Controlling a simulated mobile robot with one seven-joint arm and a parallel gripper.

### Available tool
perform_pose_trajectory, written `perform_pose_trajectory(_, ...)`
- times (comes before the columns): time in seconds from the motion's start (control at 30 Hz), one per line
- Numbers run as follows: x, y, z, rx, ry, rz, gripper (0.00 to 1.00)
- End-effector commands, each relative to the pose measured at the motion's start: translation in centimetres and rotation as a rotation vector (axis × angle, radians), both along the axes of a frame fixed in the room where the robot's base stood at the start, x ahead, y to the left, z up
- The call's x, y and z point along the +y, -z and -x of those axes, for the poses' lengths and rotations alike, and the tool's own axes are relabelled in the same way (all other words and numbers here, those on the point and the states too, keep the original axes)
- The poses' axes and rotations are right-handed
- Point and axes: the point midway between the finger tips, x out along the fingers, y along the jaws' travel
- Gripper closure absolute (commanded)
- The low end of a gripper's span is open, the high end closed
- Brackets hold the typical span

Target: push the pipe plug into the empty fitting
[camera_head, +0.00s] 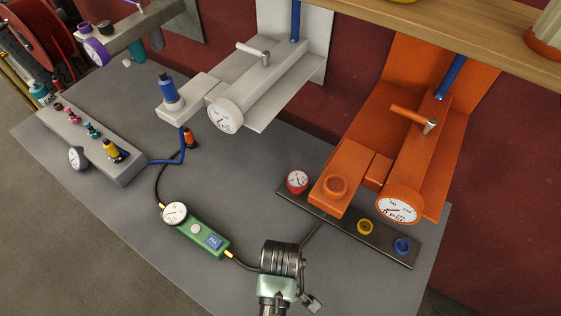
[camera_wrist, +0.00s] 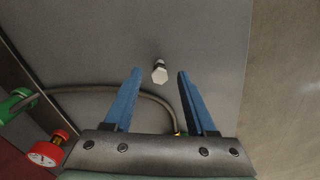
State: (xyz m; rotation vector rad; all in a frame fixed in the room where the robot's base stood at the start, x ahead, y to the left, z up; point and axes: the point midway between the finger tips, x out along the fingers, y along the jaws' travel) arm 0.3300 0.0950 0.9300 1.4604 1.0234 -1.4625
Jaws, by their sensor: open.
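In the wrist view a small plug with a pale hexagonal head and a dark shank (camera_wrist: 160,72) shows on the grey tabletop, between my fingertips and apart from both blue fingers. My gripper (camera_wrist: 158,79) is open and empty. In the head view I see my dark wrist at the bottom, but no fingers, and the plug is not seen there. Open-looking rings show in the head view: an orange one (camera_head: 335,185) on the orange block, and a yellow one (camera_head: 365,227) and a blue one (camera_head: 402,246) on a dark bar. I cannot tell which is the empty fitting.
A green gauge unit (camera_head: 203,233) with a black hose lies left of my wrist. The hose meets a green fitting (camera_wrist: 16,103) near a red gauge (camera_wrist: 46,150). Orange (camera_head: 415,165) and grey (camera_head: 265,90) presses stand behind. The grey table's front middle is fairly clear.

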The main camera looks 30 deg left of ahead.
Motion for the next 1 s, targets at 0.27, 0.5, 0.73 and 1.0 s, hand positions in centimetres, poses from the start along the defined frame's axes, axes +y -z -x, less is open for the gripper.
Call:
perform_pose_trajectory(0.27, 0.0, 2.6, 0.0, 0.0, 0.0, 0.0, 0.44)
perform_pose_trajectory(0.5, 0.0, 2.6, 0.0, -0.001, -0.001, -0.001, 0.44)
perform_pose_trajectory(0.73, 0.0, 2.6, 0.0, -0.001, -0.001, -0.001, 0.65)
perform_pose_trajectory(1.0, 0.0, 2.6, 0.0, -0.001, -0.001, -0.001, 1.0)
